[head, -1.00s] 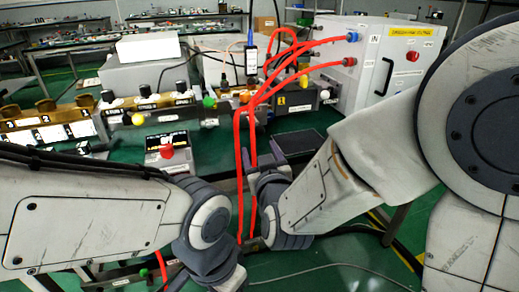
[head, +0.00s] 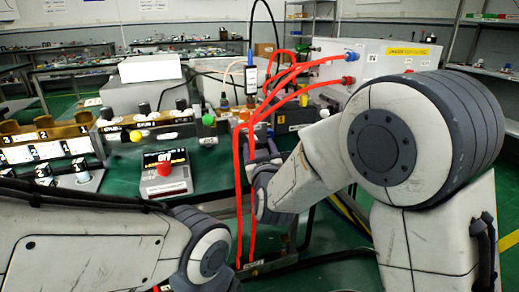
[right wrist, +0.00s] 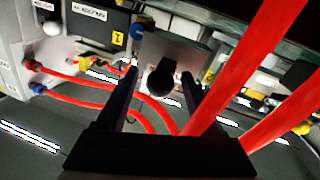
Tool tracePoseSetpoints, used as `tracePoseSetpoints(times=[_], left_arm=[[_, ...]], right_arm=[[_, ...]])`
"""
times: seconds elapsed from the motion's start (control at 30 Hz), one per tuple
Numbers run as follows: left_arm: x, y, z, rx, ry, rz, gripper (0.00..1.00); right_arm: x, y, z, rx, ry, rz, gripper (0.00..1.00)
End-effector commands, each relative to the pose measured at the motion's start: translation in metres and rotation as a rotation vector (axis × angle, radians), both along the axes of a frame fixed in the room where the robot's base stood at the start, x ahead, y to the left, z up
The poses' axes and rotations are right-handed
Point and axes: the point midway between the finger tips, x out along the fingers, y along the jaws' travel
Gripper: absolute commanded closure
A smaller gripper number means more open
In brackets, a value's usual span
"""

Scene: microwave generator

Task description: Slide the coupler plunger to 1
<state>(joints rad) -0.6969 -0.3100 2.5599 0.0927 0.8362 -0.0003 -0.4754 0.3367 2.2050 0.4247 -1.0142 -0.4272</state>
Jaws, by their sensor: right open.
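A black round knob (right wrist: 160,82), which looks like the coupler plunger, shows in the right wrist view in front of a grey metal block (right wrist: 165,55). My right gripper (right wrist: 156,78) is open, with one finger on each side of the knob in the picture; I cannot tell whether either touches it. In the head view my right gripper (head: 262,148) is at the bench edge, partly hidden by red cables. A yellow tag (right wrist: 118,38) with a dark mark like a 1 shows up left of the knob. My left gripper is out of view; only its arm shows.
Thick red cables (head: 240,180) hang beside my right gripper and cross the right wrist view. A control box (head: 164,172) with a red button stands on the green bench. A white cabinet (head: 385,58) is behind my right arm.

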Motion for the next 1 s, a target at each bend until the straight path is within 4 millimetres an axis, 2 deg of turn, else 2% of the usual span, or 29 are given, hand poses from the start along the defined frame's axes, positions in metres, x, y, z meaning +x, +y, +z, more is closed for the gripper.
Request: tracePoseSetpoints(times=[0.2, 0.23, 0.37, 0.4, 1.0], left_arm=[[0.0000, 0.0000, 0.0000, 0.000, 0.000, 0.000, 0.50], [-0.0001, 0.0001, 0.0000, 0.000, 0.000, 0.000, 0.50], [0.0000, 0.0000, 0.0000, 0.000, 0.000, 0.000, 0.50], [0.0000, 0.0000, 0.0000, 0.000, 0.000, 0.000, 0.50], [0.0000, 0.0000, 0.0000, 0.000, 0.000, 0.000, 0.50]], right_arm=[[0.0006, -0.0002, -0.0002, 0.000, 0.001, 0.000, 0.31], [0.0005, -0.0002, -0.0002, -0.001, 0.001, 0.000, 0.35], [0.0004, -0.0002, -0.0001, 0.000, 0.001, 0.000, 0.85], [0.0003, -0.0002, -0.0001, 0.000, 0.001, 0.000, 1.00], [0.0002, 0.0001, -0.0001, 0.000, 0.000, 0.000, 1.00]])
